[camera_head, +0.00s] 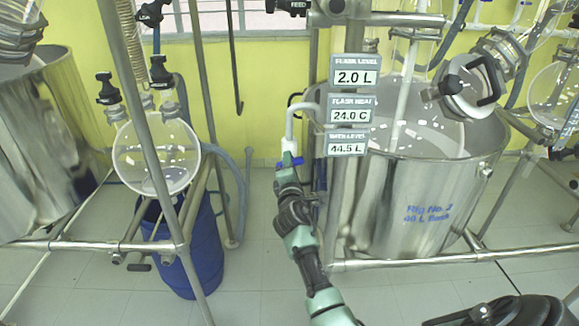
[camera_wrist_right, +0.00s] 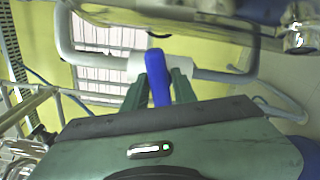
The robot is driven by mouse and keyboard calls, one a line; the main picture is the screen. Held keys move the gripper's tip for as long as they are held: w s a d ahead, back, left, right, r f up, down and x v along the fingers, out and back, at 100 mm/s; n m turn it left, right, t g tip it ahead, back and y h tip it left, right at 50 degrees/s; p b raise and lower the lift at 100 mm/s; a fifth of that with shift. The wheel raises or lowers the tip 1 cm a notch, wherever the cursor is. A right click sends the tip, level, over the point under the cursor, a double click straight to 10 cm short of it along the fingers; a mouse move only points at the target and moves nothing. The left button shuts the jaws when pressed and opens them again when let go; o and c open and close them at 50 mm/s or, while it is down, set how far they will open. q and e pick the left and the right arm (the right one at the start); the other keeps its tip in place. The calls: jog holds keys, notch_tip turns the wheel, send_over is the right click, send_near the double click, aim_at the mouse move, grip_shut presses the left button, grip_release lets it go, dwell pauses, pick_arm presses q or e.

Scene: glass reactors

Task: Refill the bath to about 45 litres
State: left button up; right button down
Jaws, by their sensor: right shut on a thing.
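The metal bath (camera_head: 385,205), marked "Rig No. 2", stands at the right with liquid (camera_head: 425,140) inside. The lowest readout, the bath level sign (camera_head: 346,149), shows 44.5 L. A pale bent pipe (camera_head: 290,122) runs down beside the bath to a white valve (camera_head: 288,146) with a blue handle (camera_head: 294,161). My right gripper (camera_head: 287,172) is at this valve. In the right wrist view, the gripper's fingers (camera_wrist_right: 158,88) are shut on the blue handle (camera_wrist_right: 158,70), with the white valve body (camera_wrist_right: 135,69) just behind. My left gripper is not in view.
Signs above read flask level 2.0 L (camera_head: 355,78) and 24.0 C (camera_head: 350,116). A round glass flask (camera_head: 150,160) hangs in a metal frame (camera_head: 60,246) over a blue drum (camera_head: 205,250). Another metal bath (camera_head: 60,130) stands at the left. Bare floor lies between the rigs.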

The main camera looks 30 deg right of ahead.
jog(key=shift+f+m+b, duration=0.15)
jog(key=shift+m+b, duration=0.55)
jog(key=shift+m, duration=1)
jog(key=c, duration=1.3)
grip_release()
jog(key=b+v, duration=0.1)
jog(key=v, duration=0.7)
jog(key=shift+w, duration=0.1)
